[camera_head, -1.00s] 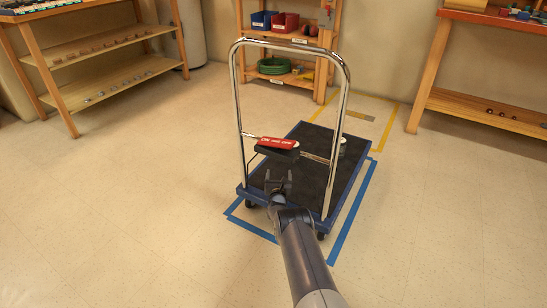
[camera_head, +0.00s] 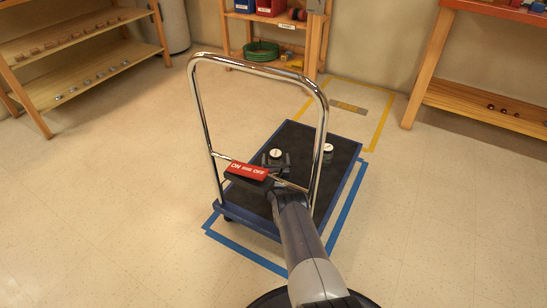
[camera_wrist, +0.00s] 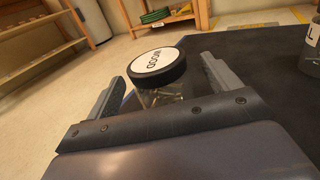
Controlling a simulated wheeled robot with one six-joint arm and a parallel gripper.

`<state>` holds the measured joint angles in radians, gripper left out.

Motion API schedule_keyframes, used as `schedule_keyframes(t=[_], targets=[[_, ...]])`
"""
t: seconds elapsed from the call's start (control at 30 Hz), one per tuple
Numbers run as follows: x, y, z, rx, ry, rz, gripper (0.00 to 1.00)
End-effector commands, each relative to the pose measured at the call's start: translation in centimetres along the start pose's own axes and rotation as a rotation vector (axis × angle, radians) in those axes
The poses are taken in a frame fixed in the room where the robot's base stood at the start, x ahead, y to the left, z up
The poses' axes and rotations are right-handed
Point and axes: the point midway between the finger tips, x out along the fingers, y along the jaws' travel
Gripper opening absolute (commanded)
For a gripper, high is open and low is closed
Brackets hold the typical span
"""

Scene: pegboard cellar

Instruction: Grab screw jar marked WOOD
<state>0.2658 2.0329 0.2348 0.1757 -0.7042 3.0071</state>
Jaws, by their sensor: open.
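The screw jar marked WOOD (camera_wrist: 158,66) has a white lid top with a black rim and a clear body with screws inside. It stands upright on the dark deck of a blue-edged cart (camera_head: 312,136). In the wrist view my gripper (camera_wrist: 163,88) is open, with one finger to each side of the jar. Whether the fingers touch it I cannot tell. In the head view the jar's lid (camera_head: 276,154) shows at my gripper (camera_head: 274,163), beyond the cart's handle; its lower part is hidden.
A second jar (camera_head: 328,150) stands to the right on the deck; its label is cut off in the wrist view (camera_wrist: 311,50). Shelves stand behind; the surrounding floor is clear.

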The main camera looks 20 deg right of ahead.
Motion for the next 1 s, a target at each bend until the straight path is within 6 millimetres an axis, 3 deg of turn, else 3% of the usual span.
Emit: schedule_keyframes(t=[0.13, 0.87, 1.0], targets=[[0.01, 0.0, -0.04, 0.0, 0.0, 0.0, 0.84], [0.02, 0.02, 0.0, 0.0, 0.0, 0.0, 0.25], [0.09, 0.02, 0.17, 0.0, -0.004, 0.0, 0.25]])
